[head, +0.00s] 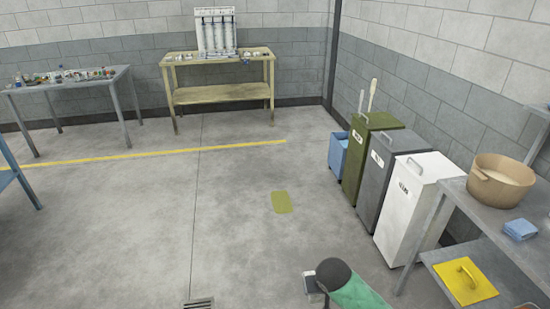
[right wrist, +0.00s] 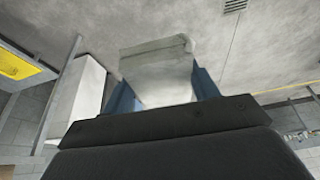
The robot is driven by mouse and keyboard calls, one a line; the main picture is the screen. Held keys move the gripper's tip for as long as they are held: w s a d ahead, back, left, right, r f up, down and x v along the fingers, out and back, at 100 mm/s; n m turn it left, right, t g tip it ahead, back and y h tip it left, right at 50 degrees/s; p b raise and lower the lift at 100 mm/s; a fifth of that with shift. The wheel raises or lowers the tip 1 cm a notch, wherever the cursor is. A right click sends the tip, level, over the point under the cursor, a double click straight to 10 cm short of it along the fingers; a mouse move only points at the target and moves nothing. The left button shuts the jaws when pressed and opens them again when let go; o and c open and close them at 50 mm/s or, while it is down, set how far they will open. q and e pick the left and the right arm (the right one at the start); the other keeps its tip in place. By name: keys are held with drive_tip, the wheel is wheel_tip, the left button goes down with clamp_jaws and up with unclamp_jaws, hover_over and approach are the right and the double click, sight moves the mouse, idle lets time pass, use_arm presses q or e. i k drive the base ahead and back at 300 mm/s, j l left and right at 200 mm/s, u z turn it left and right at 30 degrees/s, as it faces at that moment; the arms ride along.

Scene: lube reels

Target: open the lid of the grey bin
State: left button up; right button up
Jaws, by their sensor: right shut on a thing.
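The grey bin (head: 388,175) stands on the right against the wall, between a green bin (head: 368,155) and a white bin (head: 415,205). Its lid (head: 398,141) is down and a small white label is on its front. My right gripper (head: 314,286) is at the bottom of the head view, well in front of the bins and apart from them. In the right wrist view its blue fingers (right wrist: 165,92) are shut on a pale grey, blocky thing (right wrist: 155,65); I cannot tell what it is. My left gripper is not in view.
A blue bin (head: 338,152) stands behind the green bin. A metal table (head: 476,208) at the right holds a tan pot (head: 500,181) and a folded blue cloth (head: 521,229); a yellow lid (head: 465,281) lies lower.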

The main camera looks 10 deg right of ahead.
sight(398, 141)
drive_tip(key=i+j+z, duration=0.1)
drive_tip(key=i+z, duration=0.3)
drive_tip(key=i+j+z, duration=0.45)
drive_tip(key=i, duration=0.15)
drive_tip(key=i+j+z, duration=0.4)
drive_tip(key=i+l, duration=0.05)
